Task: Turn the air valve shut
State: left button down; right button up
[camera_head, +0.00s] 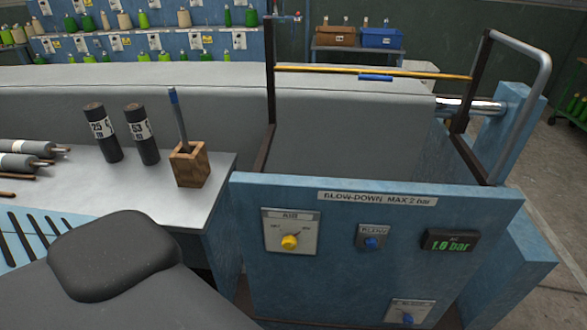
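A blue panel (330,285) faces me, headed "BLOW-DOWN MAX 2 bar". A yellow knob (289,241) sits on a pale plate at its left, with small words either side that I cannot read surely. A blue knob (370,243) is on a small plate to the right of it. Another blue knob (408,317) is on a plate at the bottom edge of the view. A dark display (450,241) reads "1.0 bar" in green. Neither of my grippers is in view.
Left of the panel is a metal bench (210,215) with a wooden holder (189,165), two dark cylinders (102,132) and rollers (20,162). A metal frame (525,100) with an orange rod (330,71) rises behind the panel. The space before the yellow knob looks clear.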

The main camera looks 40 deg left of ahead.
aim_at(289, 243)
jog(key=k+j+u, duration=0.15)
jog(key=u, duration=0.9)
